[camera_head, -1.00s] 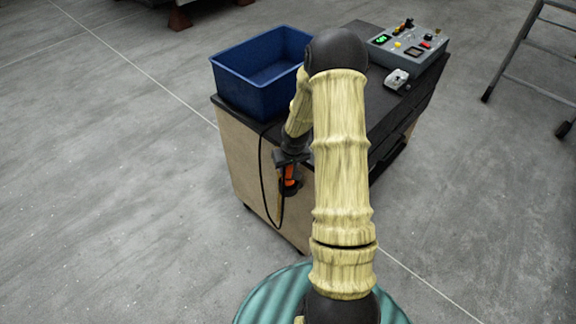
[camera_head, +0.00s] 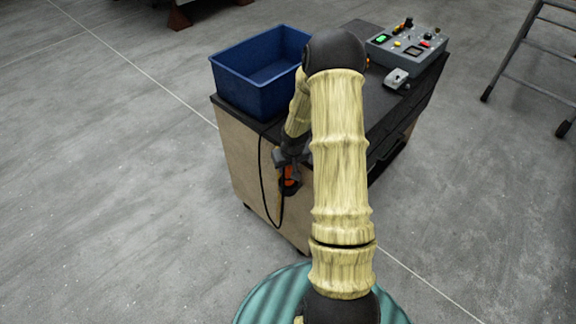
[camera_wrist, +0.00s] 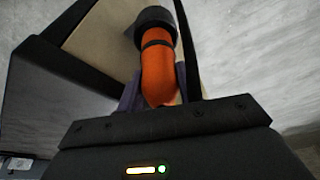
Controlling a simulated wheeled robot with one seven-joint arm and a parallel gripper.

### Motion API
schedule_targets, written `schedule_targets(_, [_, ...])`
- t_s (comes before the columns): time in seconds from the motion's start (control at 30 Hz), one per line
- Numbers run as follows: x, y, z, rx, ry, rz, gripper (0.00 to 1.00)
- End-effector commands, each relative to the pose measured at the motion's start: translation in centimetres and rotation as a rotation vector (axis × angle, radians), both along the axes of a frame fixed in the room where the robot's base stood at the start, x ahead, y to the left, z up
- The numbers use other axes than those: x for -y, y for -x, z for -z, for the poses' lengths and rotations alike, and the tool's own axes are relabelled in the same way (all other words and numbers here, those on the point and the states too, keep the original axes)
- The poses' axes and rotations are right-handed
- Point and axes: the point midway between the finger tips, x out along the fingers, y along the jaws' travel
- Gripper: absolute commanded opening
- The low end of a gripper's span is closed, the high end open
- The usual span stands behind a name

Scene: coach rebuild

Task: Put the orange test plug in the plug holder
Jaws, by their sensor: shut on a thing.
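The orange test plug (camera_wrist: 160,75) shows in the wrist view with a dark collar and a dark end at its top. It also shows in the head view (camera_head: 291,183), beside the near side of the workbench, partly hidden. My gripper (camera_head: 288,168) is shut on the plug; in the wrist view the fingers are mostly hidden behind the gripper's dark housing. A black cable hangs in a loop beside the gripper. I cannot make out the plug holder for certain; my arm covers part of the bench.
The bench (camera_head: 232,150) has a dark top and pale side. A blue bin (camera_head: 236,93) stands on its left end. A grey control box (camera_head: 408,52) and a small grey block (camera_head: 396,79) are at the far right. A metal frame (camera_head: 519,55) stands beyond; floor on the left is clear.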

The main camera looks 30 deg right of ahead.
Motion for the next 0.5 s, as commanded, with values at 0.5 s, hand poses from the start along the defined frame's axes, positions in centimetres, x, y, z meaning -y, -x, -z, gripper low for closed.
schedule_targets(0.5, [0.00,-0.03,0.50,0.001,0.000,0.000,0.06])
